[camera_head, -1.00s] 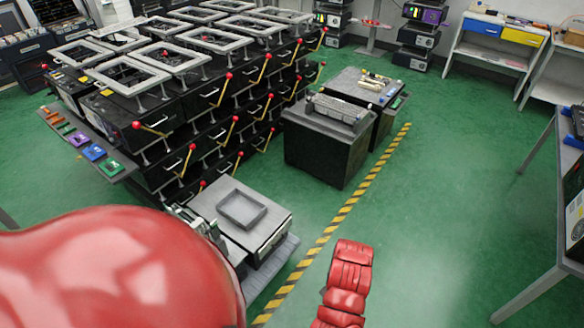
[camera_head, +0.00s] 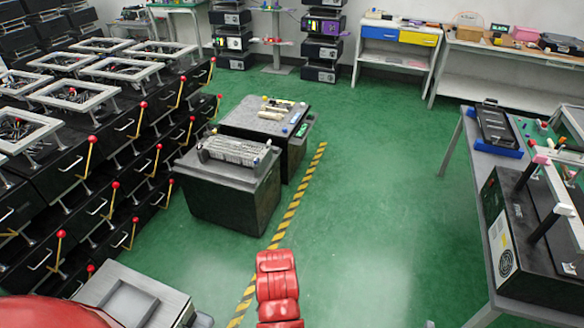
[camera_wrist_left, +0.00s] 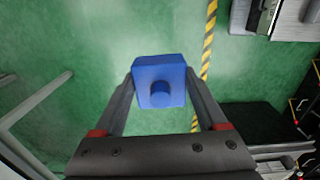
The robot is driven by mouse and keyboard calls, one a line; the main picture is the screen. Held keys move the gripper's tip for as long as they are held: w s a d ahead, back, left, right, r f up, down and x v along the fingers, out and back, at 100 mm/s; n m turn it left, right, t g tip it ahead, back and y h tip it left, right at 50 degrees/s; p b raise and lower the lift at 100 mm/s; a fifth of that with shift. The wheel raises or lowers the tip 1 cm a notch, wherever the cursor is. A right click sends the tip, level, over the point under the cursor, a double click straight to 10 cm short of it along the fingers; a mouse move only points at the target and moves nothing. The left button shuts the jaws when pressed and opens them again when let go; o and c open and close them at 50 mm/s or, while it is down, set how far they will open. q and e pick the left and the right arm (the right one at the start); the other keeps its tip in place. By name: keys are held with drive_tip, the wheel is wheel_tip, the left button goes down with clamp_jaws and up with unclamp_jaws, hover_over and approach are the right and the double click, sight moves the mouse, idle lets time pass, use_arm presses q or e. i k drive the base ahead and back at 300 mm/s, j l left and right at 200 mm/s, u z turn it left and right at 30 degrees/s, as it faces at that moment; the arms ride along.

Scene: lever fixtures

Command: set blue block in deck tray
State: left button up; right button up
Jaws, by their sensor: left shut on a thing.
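The blue block (camera_wrist_left: 159,82) is in the left wrist view, a cube with a round knob on the face toward the camera. My left gripper (camera_wrist_left: 159,90) is shut on it, one finger on each side, with green floor behind. A shallow grey square tray (camera_head: 127,304), which looks like the deck tray, sits on a grey-topped unit at the lower left of the head view, partly cut off by the frame's bottom. The left gripper and block do not show in the head view. Of my right arm only red links show, and its gripper is out of view.
Black drawer stacks with yellow, red-knobbed levers (camera_head: 88,155) fill the left. A black cabinet (camera_head: 232,185) stands at centre. A table (camera_head: 478,165) with a black machine is at right. Open green floor (camera_head: 370,200) lies between, with a striped yellow-black line (camera_head: 292,208).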

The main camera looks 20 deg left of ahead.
sight(129, 308)
drive_tip(key=i+j+u, duration=0.15)
drive_tip(key=u, duration=0.35)
drive_tip(key=i+u, duration=0.5)
drive_tip(key=i+l+u, duration=0.15)
drive_tip(key=u, duration=0.35)
drive_tip(key=i+l+u, duration=0.2)
drive_tip(key=u, duration=0.3)
drive_tip(key=i+l+u, duration=0.15)
drive_tip(key=i+u, duration=0.2)
